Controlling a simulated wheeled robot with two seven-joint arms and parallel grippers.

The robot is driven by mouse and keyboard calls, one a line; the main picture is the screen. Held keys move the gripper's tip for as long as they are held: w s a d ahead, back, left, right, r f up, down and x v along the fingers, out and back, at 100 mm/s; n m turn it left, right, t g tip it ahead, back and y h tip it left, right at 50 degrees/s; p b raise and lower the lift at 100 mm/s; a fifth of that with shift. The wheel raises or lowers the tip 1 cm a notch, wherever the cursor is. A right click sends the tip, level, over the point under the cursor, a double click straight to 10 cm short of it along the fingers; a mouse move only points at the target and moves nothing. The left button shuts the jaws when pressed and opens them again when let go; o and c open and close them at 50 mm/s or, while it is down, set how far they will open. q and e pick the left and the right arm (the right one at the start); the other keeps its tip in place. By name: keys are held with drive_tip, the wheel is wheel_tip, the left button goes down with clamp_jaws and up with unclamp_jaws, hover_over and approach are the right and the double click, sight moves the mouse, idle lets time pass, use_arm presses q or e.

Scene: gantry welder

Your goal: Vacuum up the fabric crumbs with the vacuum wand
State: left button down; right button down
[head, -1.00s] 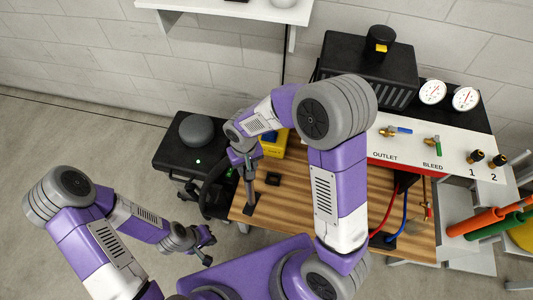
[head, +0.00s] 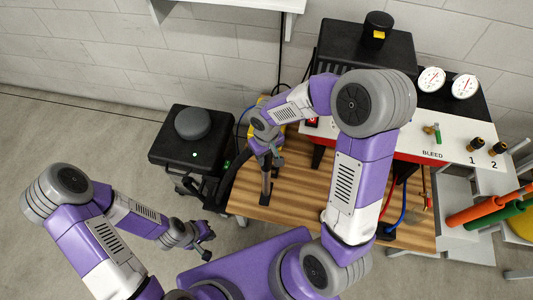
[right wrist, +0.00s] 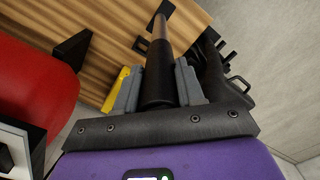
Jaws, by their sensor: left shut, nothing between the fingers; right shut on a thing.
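My right gripper (head: 267,160) is shut on the vacuum wand (head: 266,182), a slim tube with a dark grip, and holds it steeply over the wooden bench top (head: 310,205). The wand's dark foot is at or just above the wood; I cannot tell if it touches. In the right wrist view, the grey fingers (right wrist: 158,88) clasp the wand's black grip (right wrist: 158,72). A black hose (head: 234,168) runs left from the wand area. My left gripper (head: 206,246) is shut and empty, left of the bench over the floor. I cannot make out fabric crumbs.
A black box unit (head: 165,148) with a grey dome and green light stands left of the bench. A white panel (head: 455,137) with gauges and valves is at the back right. Red and blue hoses (head: 404,212) cross the bench's right side. A red cylinder (right wrist: 35,95) is near my right wrist.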

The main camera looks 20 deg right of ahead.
drive_tip(key=shift+f+b, duration=1.3)
drive_tip(key=shift+f, duration=0.6)
drive_tip(key=shift+w+a, duration=2.95)
drive_tip(key=shift+a, duration=1.4)
drive_tip(key=s+d+r+p, duration=0.3)
drive_tip(key=r+p, duration=0.3)
drive_tip(key=r, duration=0.2)
drive_tip(key=shift+d+r, duration=0.15)
drive_tip(key=shift+d, duration=0.6)
